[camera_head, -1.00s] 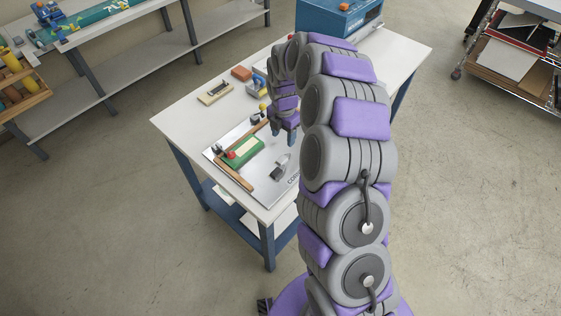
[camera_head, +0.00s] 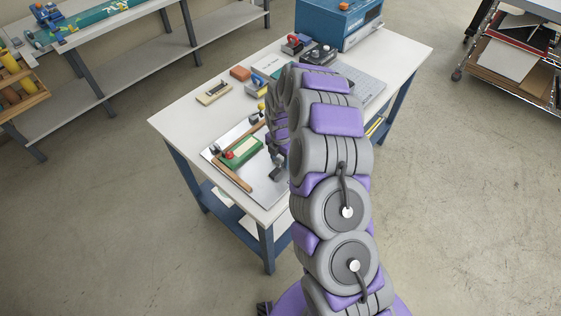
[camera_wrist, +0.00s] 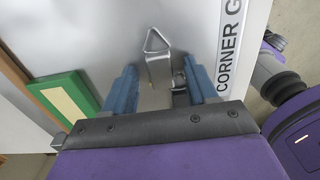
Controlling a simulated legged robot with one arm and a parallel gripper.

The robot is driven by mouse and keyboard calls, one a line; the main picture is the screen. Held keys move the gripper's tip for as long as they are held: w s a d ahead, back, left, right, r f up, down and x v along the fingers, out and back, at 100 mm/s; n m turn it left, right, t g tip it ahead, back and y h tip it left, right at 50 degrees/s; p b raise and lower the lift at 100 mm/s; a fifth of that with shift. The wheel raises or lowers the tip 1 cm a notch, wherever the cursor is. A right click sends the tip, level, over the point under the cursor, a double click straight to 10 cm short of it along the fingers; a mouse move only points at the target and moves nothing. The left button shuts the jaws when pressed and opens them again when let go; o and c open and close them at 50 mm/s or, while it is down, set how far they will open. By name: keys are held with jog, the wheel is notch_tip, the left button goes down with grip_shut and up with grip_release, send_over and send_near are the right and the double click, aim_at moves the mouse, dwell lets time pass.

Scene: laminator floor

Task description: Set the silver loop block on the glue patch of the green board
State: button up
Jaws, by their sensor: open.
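The silver loop block (camera_wrist: 157,68) lies on the metal plate, its triangular wire loop pointing away from my wrist. In the head view the block (camera_head: 278,173) shows just below my gripper, partly hidden by it. My gripper (camera_wrist: 160,80) is open, with one blue finger on each side of the block; I cannot tell whether either touches it. The green board (camera_wrist: 55,88) lies left of my gripper. It carries a pale cream rectangle, the glue patch (camera_wrist: 66,102). In the head view the green board (camera_head: 233,161) lies left of the block, against wooden strips.
The metal plate (camera_head: 258,184) has a wooden strip (camera_head: 232,174) along its left side and "CORNER" lettering on its right.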

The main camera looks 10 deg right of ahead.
jog(key=shift+d+r, duration=0.1)
grip_shut()
dwell(0.4)
jog(key=shift+r, duration=0.1)
